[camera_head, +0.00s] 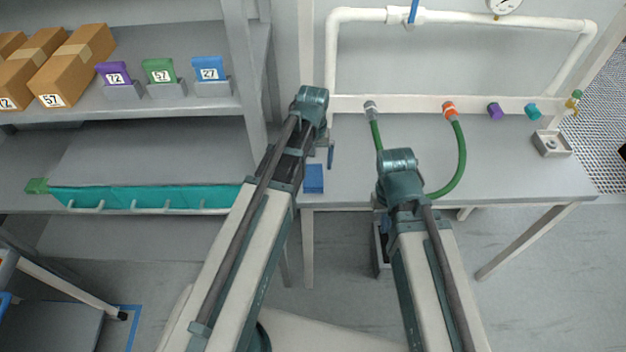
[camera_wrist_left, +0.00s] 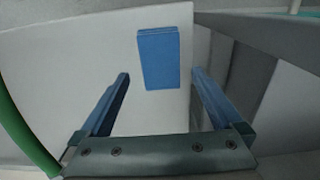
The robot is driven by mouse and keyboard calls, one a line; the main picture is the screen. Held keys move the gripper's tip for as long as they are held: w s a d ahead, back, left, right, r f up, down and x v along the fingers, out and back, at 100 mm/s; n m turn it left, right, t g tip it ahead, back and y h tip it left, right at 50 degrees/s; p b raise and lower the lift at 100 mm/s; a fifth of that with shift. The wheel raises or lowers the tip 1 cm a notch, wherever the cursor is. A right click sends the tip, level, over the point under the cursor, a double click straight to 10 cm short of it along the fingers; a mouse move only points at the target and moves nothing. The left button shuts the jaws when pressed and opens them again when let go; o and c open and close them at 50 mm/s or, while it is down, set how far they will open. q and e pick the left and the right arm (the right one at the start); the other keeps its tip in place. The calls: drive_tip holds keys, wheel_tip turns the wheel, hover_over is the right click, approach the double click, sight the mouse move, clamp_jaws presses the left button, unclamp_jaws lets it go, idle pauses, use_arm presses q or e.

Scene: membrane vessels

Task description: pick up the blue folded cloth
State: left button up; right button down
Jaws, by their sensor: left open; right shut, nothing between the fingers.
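The blue folded cloth (camera_head: 313,179) lies flat near the front left edge of the white table. In the left wrist view the cloth (camera_wrist_left: 158,58) appears between and beyond my fingertips. My left gripper (camera_wrist_left: 160,75) is open and empty, with its two blue fingers apart above the table. In the head view my left gripper (camera_head: 320,155) is just behind the cloth, partly hidden by its wrist. My right gripper (camera_head: 385,224) is shut and empty near the table's front edge, mostly hidden behind its own wrist.
A green hose (camera_head: 461,160) loops over the table (camera_head: 530,180) near my right arm. White piping (camera_head: 332,60) stands at the back. A shelf (camera_head: 200,112) with boxes and numbered blocks is at left. A small grey box (camera_head: 551,144) sits at the table's right.

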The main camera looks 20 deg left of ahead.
sight(313, 176)
use_arm(q)
wheel_tip(313, 176, down, 5)
drive_tip(key=b, duration=0.4)
drive_tip(key=shift+b, duration=0.3)
drive_tip(key=c, duration=1.2)
drive_tip(key=shift+c, duration=0.2)
drive_tip(key=shift+r, duration=0.1)
